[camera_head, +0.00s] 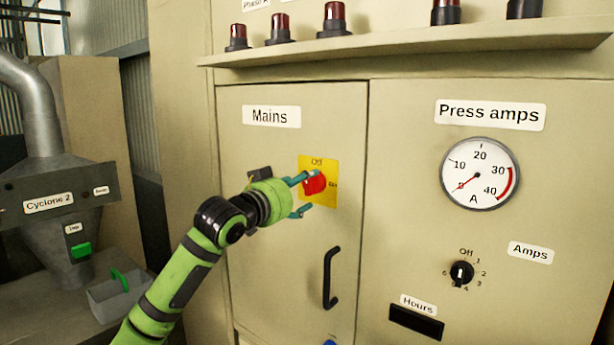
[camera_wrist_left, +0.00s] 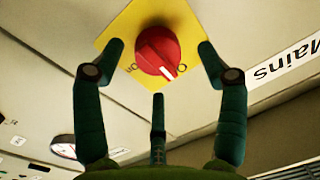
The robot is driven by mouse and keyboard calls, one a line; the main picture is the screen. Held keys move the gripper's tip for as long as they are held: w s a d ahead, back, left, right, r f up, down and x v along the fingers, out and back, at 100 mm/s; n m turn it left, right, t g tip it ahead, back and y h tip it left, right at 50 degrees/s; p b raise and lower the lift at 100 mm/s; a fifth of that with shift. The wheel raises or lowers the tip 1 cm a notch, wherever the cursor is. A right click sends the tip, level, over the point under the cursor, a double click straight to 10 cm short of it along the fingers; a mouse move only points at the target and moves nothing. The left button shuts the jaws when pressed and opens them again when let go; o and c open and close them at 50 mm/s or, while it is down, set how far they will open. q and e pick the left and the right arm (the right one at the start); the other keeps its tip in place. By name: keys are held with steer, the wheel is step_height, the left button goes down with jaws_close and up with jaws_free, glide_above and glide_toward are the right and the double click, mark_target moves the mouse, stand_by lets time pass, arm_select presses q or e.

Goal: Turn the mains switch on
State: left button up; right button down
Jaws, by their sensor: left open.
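The mains switch is a red rotary knob (camera_head: 315,184) on a yellow plate (camera_head: 328,165), on a cabinet door below the "Mains" label (camera_head: 271,117). In the left wrist view the knob (camera_wrist_left: 158,50) has a white mark pointing lower right, close to the "Off" lettering; "On" is at the lower left. My left gripper (camera_head: 304,195) is open in front of the plate. Its green fingers stand apart on both sides of the knob, with a third finger below it in the wrist view. I cannot tell whether any finger touches the plate. My right gripper is not in view.
A black door handle (camera_head: 331,278) sticks out below the switch. A ledge with red lamps (camera_head: 280,29) juts out above. A dial gauge (camera_head: 480,174) and black selector (camera_head: 461,273) are on the right panel. Cyclone equipment (camera_head: 60,205) stands at the left.

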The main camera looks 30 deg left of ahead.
arm_select(q)
steer(key=shift+w+d+r, duration=0.15)
steer(key=shift+w+r, duration=0.05)
steer(key=shift+w, duration=0.4)
steer(key=shift+w+d+f+p, duration=0.1)
steer(key=shift+w+p, duration=0.2)
steer(key=shift+w, duration=0.1)
